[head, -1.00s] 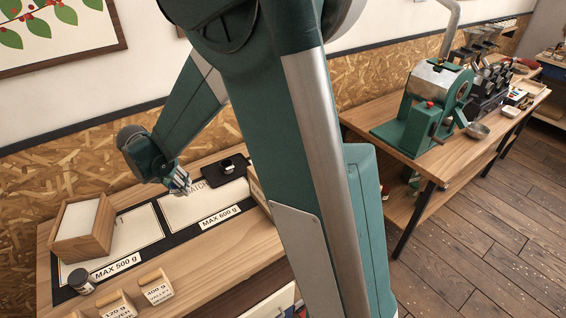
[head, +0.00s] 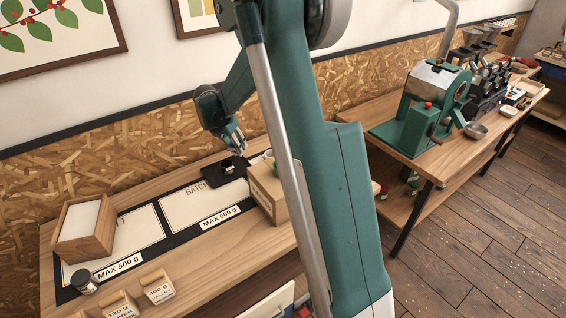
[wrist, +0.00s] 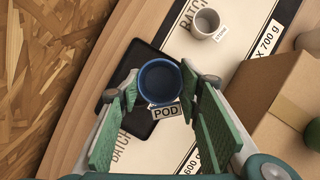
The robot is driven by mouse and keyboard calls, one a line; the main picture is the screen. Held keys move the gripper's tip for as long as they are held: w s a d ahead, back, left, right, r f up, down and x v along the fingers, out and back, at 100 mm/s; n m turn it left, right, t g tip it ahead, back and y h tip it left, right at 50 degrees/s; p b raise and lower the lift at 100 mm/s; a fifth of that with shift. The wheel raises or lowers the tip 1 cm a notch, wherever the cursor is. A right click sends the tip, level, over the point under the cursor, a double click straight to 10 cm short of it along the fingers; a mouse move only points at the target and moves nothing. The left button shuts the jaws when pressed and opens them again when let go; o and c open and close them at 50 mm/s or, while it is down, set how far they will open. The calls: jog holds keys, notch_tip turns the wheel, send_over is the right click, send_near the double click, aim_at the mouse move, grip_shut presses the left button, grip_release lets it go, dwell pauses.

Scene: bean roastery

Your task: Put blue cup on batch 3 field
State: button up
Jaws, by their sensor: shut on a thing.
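My gripper (wrist: 160,82) is shut on the blue cup (wrist: 160,80), whose round rim shows between the finger pads in the wrist view. In the head view my gripper (head: 237,150) is above the black tray (head: 212,183), and the cup cannot be made out clearly there. The white field by the "700 g" label (wrist: 233,52), with its batch number not readable, lies toward the upper right in the wrist view, apart from my gripper. A light grey cup (wrist: 206,23) with a small tag stands on it. The cardboard box hides most of this field in the head view.
The cardboard box (head: 262,190) stands right of my gripper, beside the 700 g field. A small dark object with a white label (head: 228,168) sits on the tray. The 600 g field (head: 190,208) is bare. A wooden bin (head: 88,243) stands on the 500 g field.

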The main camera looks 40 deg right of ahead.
jog(key=s+d+m+g+p, duration=0.1)
jog(key=d+m, duration=0.3)
jog(key=d, duration=2.6)
jog(key=shift+s+f+h, duration=0.25)
jog(key=shift+s+h, duration=0.05)
jog(key=shift+s, duration=0.3)
jog(key=shift+f, duration=3.15)
jog(key=shift+a+f, duration=0.1)
jog(key=shift+f, duration=1.8)
jog(key=shift+f, duration=0.2)
jog(key=o, duration=0.8)
jog(key=shift+o, duration=0.6)
jog(key=shift+r, duration=0.1)
